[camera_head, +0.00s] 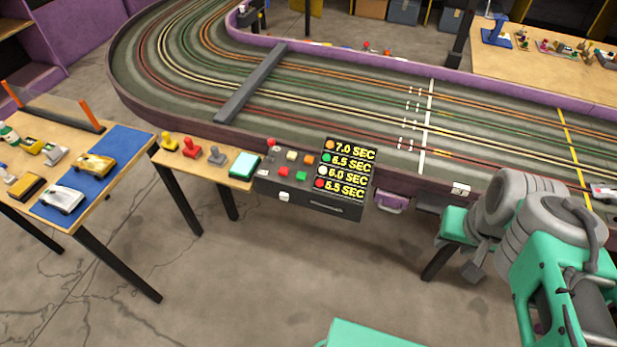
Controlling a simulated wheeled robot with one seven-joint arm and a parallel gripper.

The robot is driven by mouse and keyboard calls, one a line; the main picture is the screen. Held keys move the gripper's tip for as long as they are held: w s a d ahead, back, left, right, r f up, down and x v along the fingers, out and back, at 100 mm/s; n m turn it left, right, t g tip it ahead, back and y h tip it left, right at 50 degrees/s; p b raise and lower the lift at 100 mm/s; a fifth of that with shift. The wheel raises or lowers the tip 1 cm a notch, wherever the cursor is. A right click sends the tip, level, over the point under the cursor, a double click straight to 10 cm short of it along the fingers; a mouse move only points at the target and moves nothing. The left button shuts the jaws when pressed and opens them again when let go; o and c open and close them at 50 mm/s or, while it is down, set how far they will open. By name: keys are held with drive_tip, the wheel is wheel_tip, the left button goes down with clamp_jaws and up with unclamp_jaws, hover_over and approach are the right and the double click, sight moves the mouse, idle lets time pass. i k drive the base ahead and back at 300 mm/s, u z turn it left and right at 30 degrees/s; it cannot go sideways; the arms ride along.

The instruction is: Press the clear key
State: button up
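A dark control panel (265,186) sits against the near side of the slot track. It carries small keys: a pale yellow key (291,156), an orange key (308,160), a red key (283,172) and a green key (300,176). A white key or knob (284,197) is on its front. No label is readable, so I cannot tell which is the clear key. A display (346,168) at the panel's right lists times in yellow. My grey and green arm is folded at the right, well apart from the panel. I cannot make out its gripper fingers.
A small wooden shelf (203,168) left of the panel holds red, yellow and grey pieces and a teal pad (244,165). A table (72,222) with toy cars stands further left. The track (330,107) runs behind. The floor (300,270) before the panel is clear.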

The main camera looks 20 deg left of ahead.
sight(284, 195)
drive_tip(key=u, duration=1.35)
